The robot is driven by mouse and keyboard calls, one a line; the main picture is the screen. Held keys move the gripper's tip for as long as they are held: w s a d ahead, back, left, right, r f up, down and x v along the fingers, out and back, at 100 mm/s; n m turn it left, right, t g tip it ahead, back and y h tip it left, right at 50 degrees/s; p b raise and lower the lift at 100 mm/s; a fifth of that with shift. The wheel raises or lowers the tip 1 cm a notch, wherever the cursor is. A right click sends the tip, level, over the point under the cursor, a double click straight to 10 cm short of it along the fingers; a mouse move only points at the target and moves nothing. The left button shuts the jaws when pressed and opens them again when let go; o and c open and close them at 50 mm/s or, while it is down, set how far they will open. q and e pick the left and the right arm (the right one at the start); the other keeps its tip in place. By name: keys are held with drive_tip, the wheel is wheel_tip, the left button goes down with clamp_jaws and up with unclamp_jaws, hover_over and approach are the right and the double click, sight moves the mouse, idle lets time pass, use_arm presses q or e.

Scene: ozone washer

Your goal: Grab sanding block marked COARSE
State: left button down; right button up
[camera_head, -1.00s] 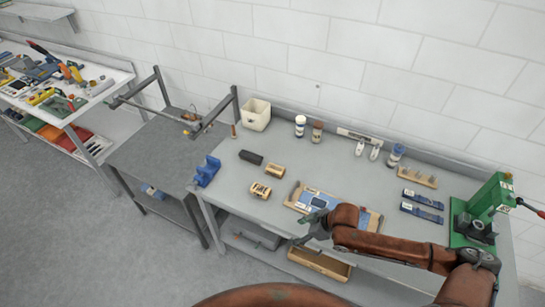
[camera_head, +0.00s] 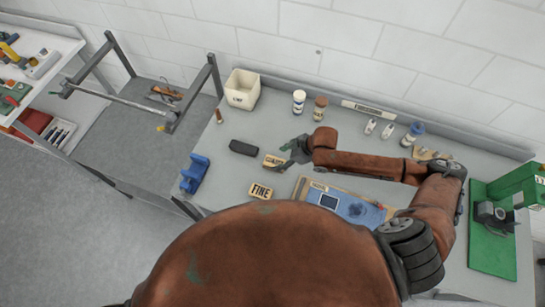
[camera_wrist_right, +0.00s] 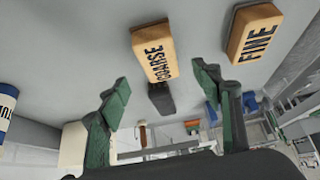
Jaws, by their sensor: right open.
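My right gripper (camera_head: 294,150) is beside the block's right end in the head view. In the right wrist view the gripper (camera_wrist_right: 160,84) has its green fingers spread and nothing between them. A second tan block marked FINE (camera_head: 261,191) lies nearer the front edge; it also shows in the right wrist view (camera_wrist_right: 255,32). My left gripper is not in view.
A black block (camera_head: 243,147) lies left of the COARSE block. A blue vise-like piece (camera_head: 195,174) sits at the bench's left edge. A white bin (camera_head: 242,90) and bottles (camera_head: 299,102) stand at the back. A blue board (camera_head: 345,206) lies to the right.

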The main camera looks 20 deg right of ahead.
sight(275, 161)
drive_tip(key=shift+a+f, duration=0.25)
drive_tip(key=shift+f, duration=0.2)
drive_tip(key=shift+w+a+f, duration=0.1)
drive_tip(key=shift+w+f, duration=0.05)
drive_tip(key=shift+f, duration=0.15)
drive_tip(key=p+x, duration=0.1)
drive_tip(key=x, duration=0.2)
drive_tip(key=shift+w+f, duration=0.15)
drive_tip(key=shift+f, duration=0.2)
drive_tip(key=shift+a+f, duration=0.25)
drive_tip(key=shift+f, duration=0.15)
drive_tip(key=c, duration=1.2)
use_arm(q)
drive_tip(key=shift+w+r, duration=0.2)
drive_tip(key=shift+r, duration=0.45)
use_arm(e)
drive_tip(key=shift+c, duration=0.4)
drive_tip(key=shift+r, duration=0.15)
